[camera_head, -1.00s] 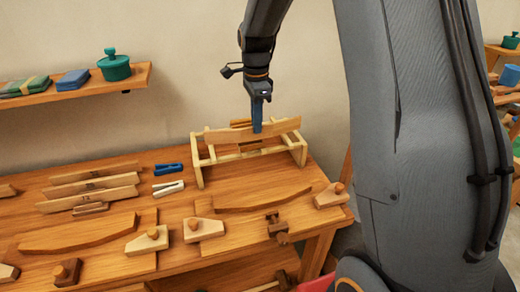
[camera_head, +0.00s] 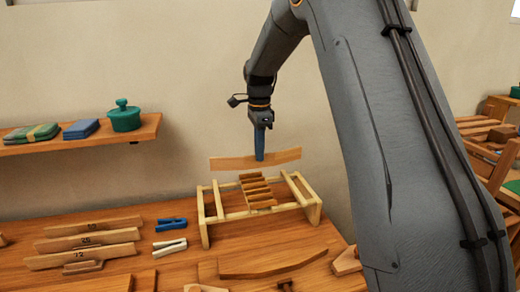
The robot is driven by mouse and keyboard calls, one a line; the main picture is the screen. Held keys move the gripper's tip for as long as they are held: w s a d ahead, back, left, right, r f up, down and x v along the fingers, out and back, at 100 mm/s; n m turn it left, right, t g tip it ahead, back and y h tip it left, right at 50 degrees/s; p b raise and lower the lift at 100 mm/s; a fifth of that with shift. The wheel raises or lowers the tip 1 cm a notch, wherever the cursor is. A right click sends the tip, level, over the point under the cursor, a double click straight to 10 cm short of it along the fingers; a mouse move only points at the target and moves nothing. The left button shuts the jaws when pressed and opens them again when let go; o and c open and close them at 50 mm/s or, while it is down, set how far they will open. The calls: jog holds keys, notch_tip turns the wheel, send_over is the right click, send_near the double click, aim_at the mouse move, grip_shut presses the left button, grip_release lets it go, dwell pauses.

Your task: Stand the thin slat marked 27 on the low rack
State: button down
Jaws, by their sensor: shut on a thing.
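My gripper (camera_head: 259,156) is shut on a thin, slightly curved wooden slat (camera_head: 228,163). The slat is held roughly level in the air, above and behind the low rack as seen here. No number can be read on it. The low rack (camera_head: 208,234) is a pale wooden frame on the bench. It has long rails and a row of several short brown crosspieces (camera_head: 257,190) in its middle. A gap shows between the held slat and the rack.
Several numbered slats (camera_head: 82,255) stand on the bench at left; 25 and 12 seem readable. A blue clip (camera_head: 171,224) and a white clip (camera_head: 170,247) lie left of the rack. A curved board (camera_head: 270,263) lies in front. A wall shelf (camera_head: 60,145) holds a green pot (camera_head: 124,117).

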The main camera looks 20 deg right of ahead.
jog(key=shift+f+b, duration=1.9)
jog(key=shift+f, duration=1.3)
jog(key=shift+f+b, duration=0.45)
jog(key=shift+f, duration=0.9)
jog(key=shift+f, duration=0.25)
jog(key=c, duration=1.8)
grip_release()
jog(key=shift+r+p, duration=3.35)
jog(key=shift+r, duration=2.15)
